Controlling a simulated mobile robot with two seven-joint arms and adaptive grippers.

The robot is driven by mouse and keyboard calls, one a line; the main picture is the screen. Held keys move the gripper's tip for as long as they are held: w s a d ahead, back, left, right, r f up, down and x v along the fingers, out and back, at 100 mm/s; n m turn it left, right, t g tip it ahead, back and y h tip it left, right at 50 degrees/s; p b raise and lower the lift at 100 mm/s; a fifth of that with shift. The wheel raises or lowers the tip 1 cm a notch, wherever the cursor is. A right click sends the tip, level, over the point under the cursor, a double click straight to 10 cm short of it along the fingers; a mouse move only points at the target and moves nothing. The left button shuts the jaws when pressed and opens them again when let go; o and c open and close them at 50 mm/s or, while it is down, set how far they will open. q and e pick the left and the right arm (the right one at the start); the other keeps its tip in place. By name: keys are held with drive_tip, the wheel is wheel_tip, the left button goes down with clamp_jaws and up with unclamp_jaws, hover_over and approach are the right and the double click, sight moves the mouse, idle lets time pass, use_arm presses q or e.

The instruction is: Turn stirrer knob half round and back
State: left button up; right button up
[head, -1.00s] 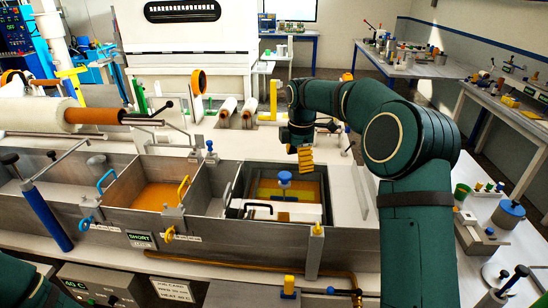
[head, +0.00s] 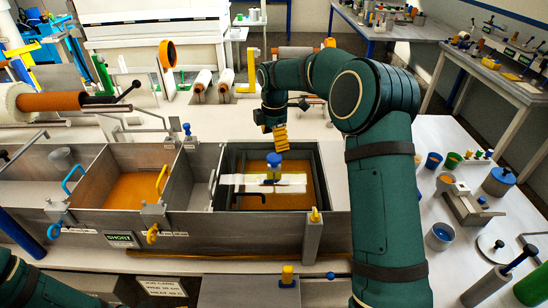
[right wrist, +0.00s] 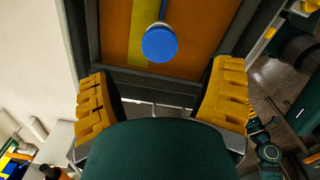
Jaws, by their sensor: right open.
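The blue stirrer knob (head: 273,160) stands upright over the right-hand resin bath (head: 327,215), which holds orange liquid. In the right wrist view the knob (right wrist: 160,43) is a round blue disc on a thin stem, ahead of the fingers and between their lines. My right gripper (head: 281,138) has yellow ridged fingers and hangs just above and behind the knob in the head view. In the right wrist view its fingers (right wrist: 163,78) are wide apart with nothing between them. I see no contact with the knob. My left gripper is out of view.
Metal bath walls surround the knob, with a second orange compartment (head: 136,191) to the left. A yellow-topped post (head: 314,216) stands at the bath's front right corner. Cups and small fixtures stand on the right bench; a roller (head: 50,101) lies at left.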

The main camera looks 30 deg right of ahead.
sight(274, 157)
wheel_tip(274, 157, down, 7)
drive_tip(key=shift+r, duration=0.1)
idle(0.3)
drive_tip(key=c, duration=1.3)
